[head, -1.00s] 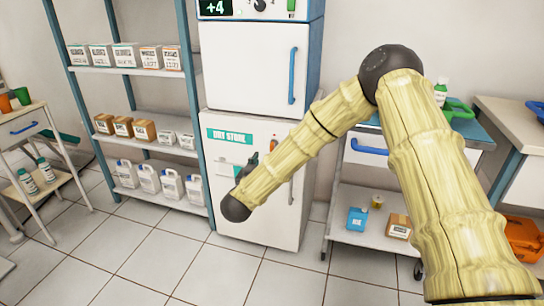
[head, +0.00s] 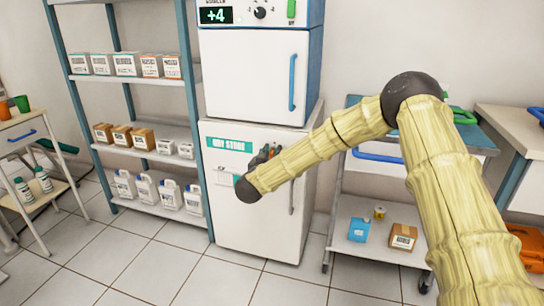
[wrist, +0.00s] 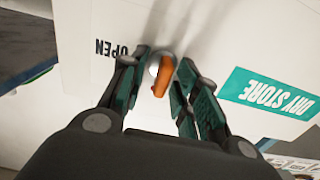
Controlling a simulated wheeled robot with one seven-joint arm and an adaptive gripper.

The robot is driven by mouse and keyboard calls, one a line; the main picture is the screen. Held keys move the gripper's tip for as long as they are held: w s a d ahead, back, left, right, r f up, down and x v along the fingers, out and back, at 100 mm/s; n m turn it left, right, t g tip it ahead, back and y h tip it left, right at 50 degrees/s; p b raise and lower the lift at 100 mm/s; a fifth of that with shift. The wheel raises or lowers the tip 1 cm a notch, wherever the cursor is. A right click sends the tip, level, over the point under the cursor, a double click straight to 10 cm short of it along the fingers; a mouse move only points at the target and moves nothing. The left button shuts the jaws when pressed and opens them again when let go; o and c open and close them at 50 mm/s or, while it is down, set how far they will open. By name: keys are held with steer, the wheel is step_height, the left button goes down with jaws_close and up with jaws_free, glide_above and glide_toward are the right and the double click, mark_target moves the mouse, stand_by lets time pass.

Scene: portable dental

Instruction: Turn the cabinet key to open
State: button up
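The white cabinet (head: 240,218) with a green "DRY STORE" label (head: 229,144) stands under a white upper unit, its door closed. The orange key (wrist: 163,76) sits in a round metal lock on its face in the wrist view. My gripper (wrist: 160,72) is open, with a finger on each side of the key and small gaps visible; I cannot tell whether either finger touches it. In the head view my gripper (head: 264,153) is at the door, partly hidden by my arm.
A vertical grey handle (head: 291,197) is on the cabinet door's right side. A shelf rack (head: 150,131) with boxes and jugs stands left. A blue-topped cart (head: 343,240) stands right. Tiled floor in front is clear.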

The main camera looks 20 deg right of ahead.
steer(key=shift+w+d, duration=0.1)
jaws_close()
